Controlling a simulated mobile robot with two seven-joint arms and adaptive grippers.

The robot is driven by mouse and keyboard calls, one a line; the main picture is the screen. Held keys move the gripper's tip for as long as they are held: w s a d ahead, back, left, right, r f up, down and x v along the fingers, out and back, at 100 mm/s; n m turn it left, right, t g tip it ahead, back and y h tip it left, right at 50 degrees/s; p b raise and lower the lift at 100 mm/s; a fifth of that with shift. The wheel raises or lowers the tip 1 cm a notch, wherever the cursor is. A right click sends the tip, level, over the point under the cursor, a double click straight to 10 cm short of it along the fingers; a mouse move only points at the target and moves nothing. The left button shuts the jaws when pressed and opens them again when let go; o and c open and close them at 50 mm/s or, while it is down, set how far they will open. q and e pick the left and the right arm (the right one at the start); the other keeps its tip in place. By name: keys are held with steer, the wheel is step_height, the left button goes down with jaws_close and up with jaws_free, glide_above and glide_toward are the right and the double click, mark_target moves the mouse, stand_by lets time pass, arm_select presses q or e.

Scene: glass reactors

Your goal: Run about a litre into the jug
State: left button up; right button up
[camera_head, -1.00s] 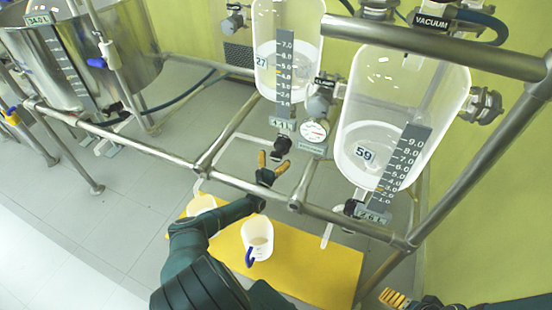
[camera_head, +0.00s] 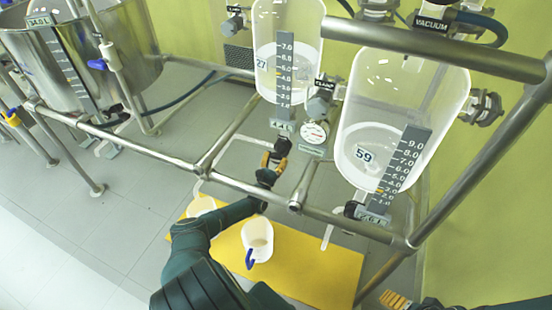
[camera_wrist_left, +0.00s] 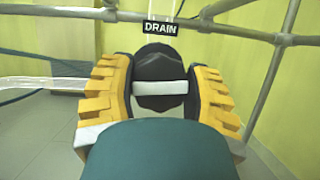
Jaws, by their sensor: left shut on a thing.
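My left gripper (camera_head: 273,161) is shut on the black drain valve handle (camera_head: 281,146) below the glass vessel numbered 27 (camera_head: 264,65). In the left wrist view, the yellow fingers close on both sides of the black handle with a white bar (camera_wrist_left: 160,88), under a DRAIN label (camera_wrist_left: 160,28). The vessel has a scale up to 7.0. A white jug (camera_head: 257,236) with a blue handle stands on the yellow platform (camera_head: 325,275). Another white jug (camera_head: 200,204) stands farther left, partly hidden by my left arm. Only part of my right gripper (camera_head: 395,299) shows at the bottom edge.
A second vessel numbered 59 (camera_head: 388,115) hangs on the right with its own scale and bottom valve. Steel frame rails (camera_head: 245,187) cross before the vessels. A steel tank (camera_head: 75,55) stands at the left. Grey floor (camera_head: 80,225) is clear at the lower left.

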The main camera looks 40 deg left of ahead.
arm_select(q)
steer(key=shift+n+g+y+p, duration=0.35)
steer(key=shift+n+y, duration=0.45)
steer(key=shift+n, duration=1)
steer(key=shift+n+g+y+p, duration=0.25)
steer(key=shift+n+g+y, duration=0.4)
steer(key=shift+n, duration=1.15)
steer(key=shift+y, duration=0.25)
steer(key=o, duration=1.2)
steer(key=v, duration=1.2)
steer(key=shift+f, duration=0.1)
